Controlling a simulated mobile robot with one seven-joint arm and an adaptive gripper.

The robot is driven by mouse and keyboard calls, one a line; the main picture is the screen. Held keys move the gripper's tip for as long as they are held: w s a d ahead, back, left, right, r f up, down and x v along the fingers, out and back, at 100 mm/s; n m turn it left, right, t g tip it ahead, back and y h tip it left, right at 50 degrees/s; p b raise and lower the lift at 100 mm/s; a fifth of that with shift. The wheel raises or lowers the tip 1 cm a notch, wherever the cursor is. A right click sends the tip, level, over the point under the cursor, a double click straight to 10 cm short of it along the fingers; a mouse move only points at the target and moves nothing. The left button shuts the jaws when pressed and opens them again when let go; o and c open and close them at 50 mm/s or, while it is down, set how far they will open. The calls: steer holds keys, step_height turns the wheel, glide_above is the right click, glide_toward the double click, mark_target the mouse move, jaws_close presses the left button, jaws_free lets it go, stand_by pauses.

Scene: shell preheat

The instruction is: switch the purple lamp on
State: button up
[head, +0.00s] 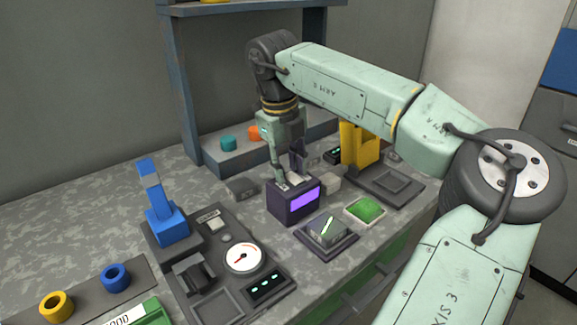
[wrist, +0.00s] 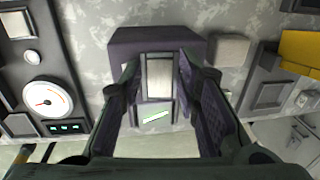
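The purple lamp (head: 304,201) is a dark purple box on the counter, with a bright purple panel on its front face. A pale grey plate (head: 292,181), seemingly its switch, is on its top. My gripper (head: 290,173) points down right over the lamp, with its fingers apart and nothing held. In the wrist view, the lamp's dark top (wrist: 155,42) lies beyond my fingertips, and the grey plate (wrist: 159,76) shows between the fingers (wrist: 158,88). I cannot tell whether a fingertip touches the lamp.
A gauge panel (head: 244,258) and blue lever (head: 166,228) are to the left. A yellow stand (head: 360,148) is to the right. A shelf (head: 183,100) stands behind.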

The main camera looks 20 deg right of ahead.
step_height(320, 180, up, 12)
steer(key=a, duration=0.1)
steer(key=shift+s+a, duration=0.25)
steer(key=shift+s, duration=0.05)
stand_by(0.3)
